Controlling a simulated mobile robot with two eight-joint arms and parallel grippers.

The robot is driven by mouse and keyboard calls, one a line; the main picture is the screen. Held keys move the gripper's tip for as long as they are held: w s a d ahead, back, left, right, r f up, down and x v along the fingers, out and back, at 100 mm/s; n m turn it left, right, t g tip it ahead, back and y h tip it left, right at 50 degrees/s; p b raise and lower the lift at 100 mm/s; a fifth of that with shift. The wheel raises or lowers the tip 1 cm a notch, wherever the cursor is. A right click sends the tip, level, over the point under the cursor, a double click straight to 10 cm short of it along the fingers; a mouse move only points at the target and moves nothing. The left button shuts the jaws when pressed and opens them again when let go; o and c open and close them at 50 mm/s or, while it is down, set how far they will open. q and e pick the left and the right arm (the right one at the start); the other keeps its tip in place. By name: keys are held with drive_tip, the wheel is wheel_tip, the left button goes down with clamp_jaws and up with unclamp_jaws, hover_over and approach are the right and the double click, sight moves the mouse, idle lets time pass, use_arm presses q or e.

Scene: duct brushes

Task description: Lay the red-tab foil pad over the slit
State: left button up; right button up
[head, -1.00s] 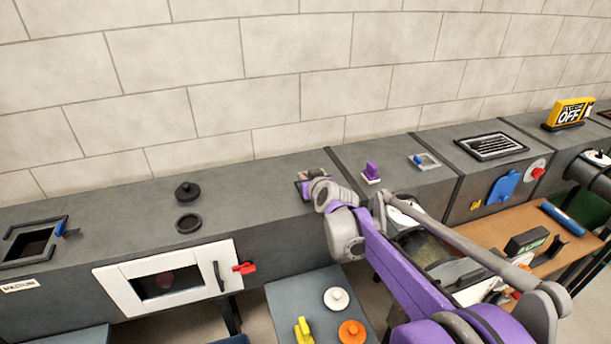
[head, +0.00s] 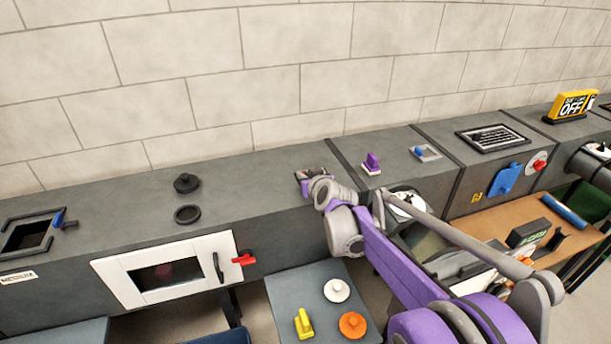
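My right gripper (head: 309,178) is at the top of the long dark grey duct (head: 120,220), near the seam left of the purple-handled piece. Its wrist and arm hide most of the spot. A small patch with a reddish tint shows at the fingertips. I cannot tell whether it is the red-tab foil pad, or whether the fingers are open or shut on it. I cannot make out the slit; it may be hidden behind the gripper. My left gripper is not in view.
A purple-handled piece (head: 372,163) and a blue-tabbed square frame (head: 425,153) lie right of the gripper. A black knob (head: 186,183) and ring (head: 187,215) are left. Below, a grey table (head: 287,292) holds white, orange and yellow pieces. The duct top between ring and gripper is clear.

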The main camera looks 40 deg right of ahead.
drive_tip(key=o, duration=0.4)
drive_tip(key=p+v, duration=0.1)
drive_tip(key=v, duration=1)
drive_tip(key=s+a+f+n+g+y+p, duration=0.1)
drive_tip(key=s+a+f+g+y, duration=0.2)
drive_tip(key=a, duration=0.6)
drive_tip(key=s+a+f+n+g+y+p, duration=0.1)
drive_tip(key=s+a+f+n+y, duration=0.1)
drive_tip(key=s+a+f, duration=0.35)
drive_tip(key=s+a+f+g, duration=0.1)
drive_tip(key=s+a, duration=0.1)
drive_tip(key=s, duration=0.2)
drive_tip(key=s+a+f+g, duration=0.1)
drive_tip(key=s+a+f, duration=0.1)
drive_tip(key=s+a, duration=0.1)
drive_tip(key=s+a+f+g+p, duration=0.1)
drive_tip(key=s+a, duration=0.1)
drive_tip(key=s, duration=0.3)
drive_tip(key=shift+s+a+f+n+g+h, duration=0.1)
drive_tip(key=shift+a+f+n+g+h, duration=0.2)
drive_tip(key=shift+f+h, duration=0.1)
